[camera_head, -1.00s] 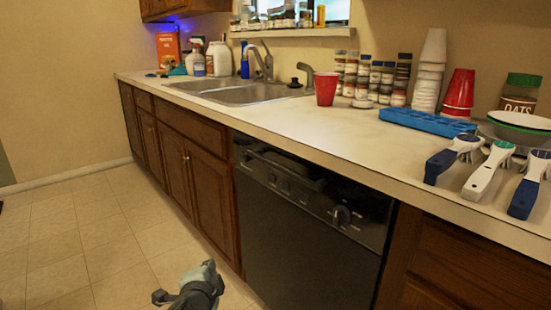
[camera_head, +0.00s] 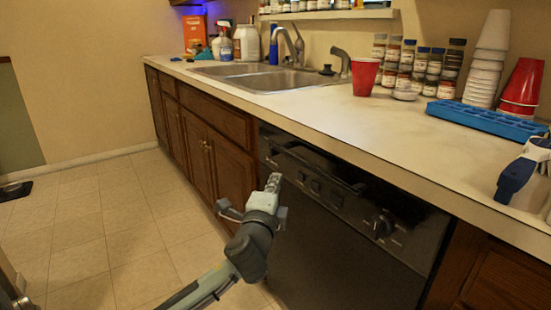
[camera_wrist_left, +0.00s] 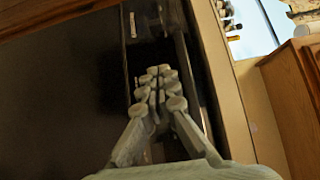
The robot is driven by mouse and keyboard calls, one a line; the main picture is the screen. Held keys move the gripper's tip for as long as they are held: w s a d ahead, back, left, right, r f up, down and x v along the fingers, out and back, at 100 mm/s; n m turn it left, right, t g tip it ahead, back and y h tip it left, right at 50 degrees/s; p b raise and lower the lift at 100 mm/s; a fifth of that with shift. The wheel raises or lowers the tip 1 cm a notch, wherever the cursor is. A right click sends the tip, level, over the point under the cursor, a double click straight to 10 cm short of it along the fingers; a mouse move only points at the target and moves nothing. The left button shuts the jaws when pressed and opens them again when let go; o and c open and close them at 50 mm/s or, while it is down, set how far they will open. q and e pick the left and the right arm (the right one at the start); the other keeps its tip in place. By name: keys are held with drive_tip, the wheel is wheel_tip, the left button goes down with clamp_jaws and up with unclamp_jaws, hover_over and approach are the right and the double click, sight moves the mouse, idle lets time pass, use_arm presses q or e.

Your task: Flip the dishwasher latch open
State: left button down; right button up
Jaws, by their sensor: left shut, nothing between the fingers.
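The black dishwasher (camera_head: 335,235) is built in under the counter, and its door looks closed. Its control panel has a dark latch handle recess (camera_head: 315,168) along the top, several buttons and a round knob (camera_head: 382,224). My left gripper (camera_head: 273,184) is shut and empty, pointing up in front of the panel's left part. In the left wrist view the gripper (camera_wrist_left: 160,75) has its fingers together over the dark panel, covering part of it. I cannot tell whether the fingers touch it.
The counter (camera_head: 330,115) overhangs the dishwasher. A red cup (camera_head: 365,76), spice jars (camera_head: 400,65), a blue tray (camera_head: 487,121) and stacked cups stand on it. Wooden cabinets (camera_head: 205,140) flank the dishwasher. The tiled floor at left is open.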

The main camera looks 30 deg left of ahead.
use_arm(q)
approach(276, 152)
drive_tip(key=w+d, duration=0.2)
drive_tip(key=w, duration=0.2)
drive_tip(key=shift+w+a, duration=0.25)
drive_tip(key=shift+a, duration=0.45)
drive_tip(key=shift+w+a, duration=0.3)
drive_tip(key=shift+a, duration=0.4)
drive_tip(key=shift+w+a, duration=0.25)
drive_tip(key=shift+a, duration=0.45)
use_arm(e)
drive_tip(key=shift+w+f, duration=0.3)
drive_tip(key=shift+f, duration=0.25)
use_arm(q)
drive_tip(key=shift+w+a+r+p, duration=0.1)
drive_tip(key=shift+w+a, duration=0.15)
drive_tip(key=shift+a, duration=0.4)
drive_tip(key=shift+w+a+p, duration=0.1)
drive_tip(key=shift+w+a, duration=0.15)
drive_tip(key=shift+a, duration=0.35)
drive_tip(key=shift+w+a+r+p, duration=0.1)
drive_tip(key=shift+w+a, duration=0.15)
drive_tip(key=shift+a, duration=0.4)
use_arm(e)
drive_tip(key=shift+s+f, duration=0.35)
drive_tip(key=shift+f, duration=0.05)
use_arm(q)
drive_tip(key=shift+f, duration=0.1)
